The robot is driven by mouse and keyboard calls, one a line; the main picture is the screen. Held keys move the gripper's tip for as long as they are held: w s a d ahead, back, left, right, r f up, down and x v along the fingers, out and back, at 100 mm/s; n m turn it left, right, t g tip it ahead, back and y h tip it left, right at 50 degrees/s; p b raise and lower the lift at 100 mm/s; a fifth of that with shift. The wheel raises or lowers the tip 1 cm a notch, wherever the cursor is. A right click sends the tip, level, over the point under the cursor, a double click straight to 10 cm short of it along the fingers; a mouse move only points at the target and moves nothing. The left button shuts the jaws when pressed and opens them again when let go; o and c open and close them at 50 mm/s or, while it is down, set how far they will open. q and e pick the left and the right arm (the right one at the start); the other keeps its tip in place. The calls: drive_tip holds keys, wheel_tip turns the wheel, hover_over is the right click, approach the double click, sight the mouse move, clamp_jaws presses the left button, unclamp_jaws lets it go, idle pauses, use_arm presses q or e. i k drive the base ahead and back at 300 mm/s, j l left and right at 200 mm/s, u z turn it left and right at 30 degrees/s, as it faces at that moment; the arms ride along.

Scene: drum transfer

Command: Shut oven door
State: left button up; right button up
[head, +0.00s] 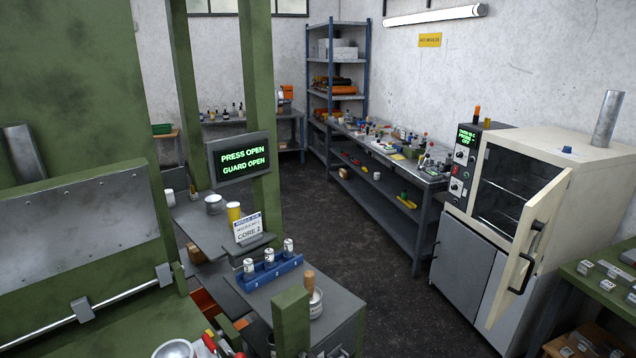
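The cream oven (595,160) stands at the right against the wall. Its door (548,222) stands open, swung out towards me from the right side of the opening. A black handle (530,262) is on the door. The dark oven chamber (503,187) shows its racks through the gap. A control panel (462,165) with a small green display and knobs is left of the chamber; the display text is too small to read surely. Neither of my grippers is in view.
A green press (75,90) fills the left, its sign (240,159) reading "PRESS OPEN GUARD OPEN". A grey cart (340,300) with a blue vial rack (270,272) stands front centre. A green table (600,288) is beside the oven. Dark floor (390,290) lies clear between cart and oven.

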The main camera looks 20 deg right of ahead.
sight(539, 248)
drive_tip(key=z, duration=0.5)
drive_tip(key=i+z, duration=0.15)
drive_tip(key=z, duration=0.8)
drive_tip(key=i+z, duration=0.1)
drive_tip(key=z, duration=0.4)
